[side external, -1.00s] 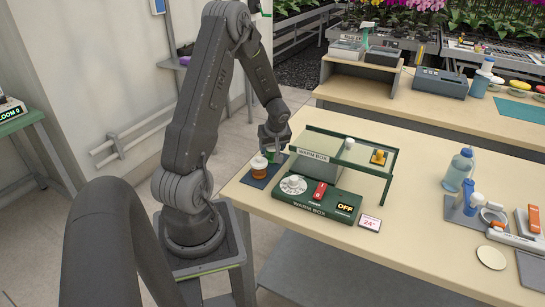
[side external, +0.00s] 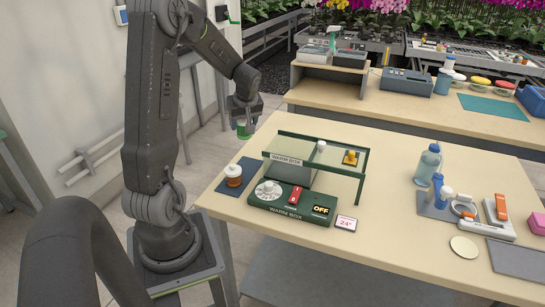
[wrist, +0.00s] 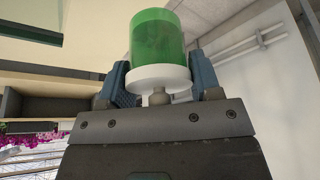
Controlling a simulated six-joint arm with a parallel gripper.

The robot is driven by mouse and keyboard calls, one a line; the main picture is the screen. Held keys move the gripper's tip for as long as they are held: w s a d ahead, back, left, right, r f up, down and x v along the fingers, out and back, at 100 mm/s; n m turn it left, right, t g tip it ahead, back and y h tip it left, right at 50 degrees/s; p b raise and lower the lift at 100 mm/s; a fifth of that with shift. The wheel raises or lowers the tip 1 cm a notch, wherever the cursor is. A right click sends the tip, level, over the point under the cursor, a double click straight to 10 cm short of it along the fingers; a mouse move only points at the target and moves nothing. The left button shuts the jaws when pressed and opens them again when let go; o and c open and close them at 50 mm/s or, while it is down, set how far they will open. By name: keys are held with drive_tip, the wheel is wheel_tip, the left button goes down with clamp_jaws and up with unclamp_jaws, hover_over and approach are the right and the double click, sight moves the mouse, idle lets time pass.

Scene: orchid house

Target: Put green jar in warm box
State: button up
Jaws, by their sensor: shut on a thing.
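The green jar (side external: 244,130) has a white lid with a knob and shows large in the wrist view (wrist: 157,38). My gripper (side external: 243,116) is shut on the jar's lid end and holds it in the air, near the table's back left corner. In the wrist view my gripper (wrist: 160,85) has one finger on each side of the white lid. The warm box (side external: 318,160) stands on the table to the right of the jar, with a glass top, a green frame and a control panel (side external: 292,202) in front. Its display reads OFF.
A bottle (side external: 428,165) stands farther right. The table between is clear.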

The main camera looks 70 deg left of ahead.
wheel_tip(320, 180, up, 5)
drive_tip(key=shift+r, duration=0.1)
drive_tip(key=w+d+m+t+h, duration=0.1)
drive_tip(key=w+d+m+t, duration=0.2)
drive_tip(key=w+d+m, duration=0.8)
drive_tip(key=f, duration=0.3)
drive_tip(key=w+a+f+n, duration=0.1)
drive_tip(key=f, duration=0.3)
drive_tip(key=w+f+n, duration=0.1)
drive_tip(key=f, duration=0.3)
drive_tip(key=shift+w+a, duration=0.1)
drive_tip(key=shift+a, duration=0.2)
drive_tip(key=shift+f, duration=2.15)
drive_tip(key=shift+f, duration=0.1)
drive_tip(key=o, duration=1)
drive_tip(key=shift+f, duration=0.1)
